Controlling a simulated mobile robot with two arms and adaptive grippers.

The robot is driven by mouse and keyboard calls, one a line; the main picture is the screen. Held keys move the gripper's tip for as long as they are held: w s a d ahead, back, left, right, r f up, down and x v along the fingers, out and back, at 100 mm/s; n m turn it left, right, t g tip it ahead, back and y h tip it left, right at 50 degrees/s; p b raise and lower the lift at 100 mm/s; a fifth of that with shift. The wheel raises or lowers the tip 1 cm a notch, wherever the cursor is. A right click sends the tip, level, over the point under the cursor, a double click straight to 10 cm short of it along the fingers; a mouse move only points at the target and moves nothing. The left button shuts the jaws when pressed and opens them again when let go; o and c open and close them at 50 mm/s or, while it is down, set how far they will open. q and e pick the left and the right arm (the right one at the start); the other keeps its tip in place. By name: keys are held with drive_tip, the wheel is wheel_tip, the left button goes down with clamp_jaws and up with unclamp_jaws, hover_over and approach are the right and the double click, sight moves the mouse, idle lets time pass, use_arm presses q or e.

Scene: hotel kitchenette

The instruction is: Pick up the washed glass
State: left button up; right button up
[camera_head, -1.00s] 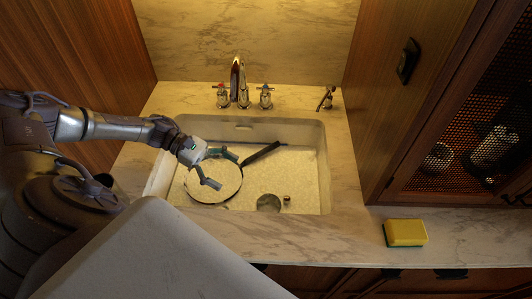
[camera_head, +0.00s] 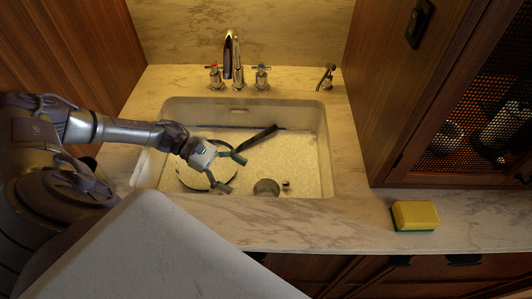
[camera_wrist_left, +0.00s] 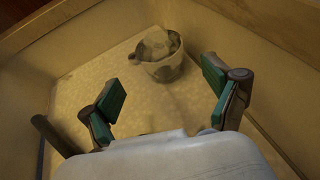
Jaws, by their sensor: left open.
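In the left wrist view a round, cup-like vessel (camera_wrist_left: 164,68), which appears to be this glass, sits on the sink floor beyond the fingers. My right gripper is not in view.
The faucet (camera_head: 232,55) stands behind. A yellow-green sponge (camera_head: 415,215) lies on the right counter.

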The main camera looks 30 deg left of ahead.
use_arm(q)
drive_tip(key=p, duration=0.1)
hover_over(266, 192)
drive_tip(key=s+d, duration=0.2)
drive_tip(key=s, duration=0.1)
drive_tip(key=f, duration=0.3)
drive_tip(key=shift+w+a+f, duration=0.1)
drive_tip(key=shift+w+f, duration=0.15)
drive_tip(key=shift+f, duration=0.15)
drive_tip(key=c, duration=1.2)
